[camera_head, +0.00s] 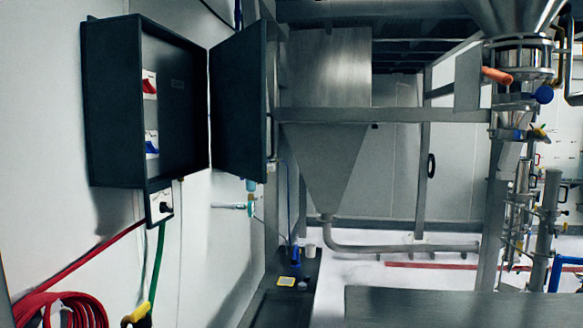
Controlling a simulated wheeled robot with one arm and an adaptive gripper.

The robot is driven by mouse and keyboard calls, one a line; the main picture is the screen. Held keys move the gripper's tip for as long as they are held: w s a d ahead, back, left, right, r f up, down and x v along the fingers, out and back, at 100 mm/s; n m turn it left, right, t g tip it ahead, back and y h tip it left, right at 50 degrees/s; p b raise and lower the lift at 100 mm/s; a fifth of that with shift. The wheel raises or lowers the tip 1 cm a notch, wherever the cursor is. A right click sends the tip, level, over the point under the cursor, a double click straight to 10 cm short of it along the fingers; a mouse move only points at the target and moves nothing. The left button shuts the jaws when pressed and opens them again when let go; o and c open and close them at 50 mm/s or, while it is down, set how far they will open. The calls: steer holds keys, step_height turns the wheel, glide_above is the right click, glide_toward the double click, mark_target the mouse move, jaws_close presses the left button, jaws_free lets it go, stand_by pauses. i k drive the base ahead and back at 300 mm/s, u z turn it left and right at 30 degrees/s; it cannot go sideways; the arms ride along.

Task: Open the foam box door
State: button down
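The foam box (108,100) is a dark, shallow cabinet on the left wall. Its door (240,100) stands swung out on the box's right side, at a wide angle, so the inside is exposed. Inside are a white switch panel with a red knob (149,86) and one with a blue knob (152,144). My gripper is not in view, so I cannot see whether it is open or shut, or where it is relative to the door.
Below the box hang an outlet (159,207), a red hose coil (72,308) and a green hose (157,265). A steel hopper frame (390,114) stands close behind the door.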

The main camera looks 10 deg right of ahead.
mark_target(238, 81)
steer(key=z, duration=0.05)
steer(key=i, duration=0.85)
steer(key=u, duration=1.75)
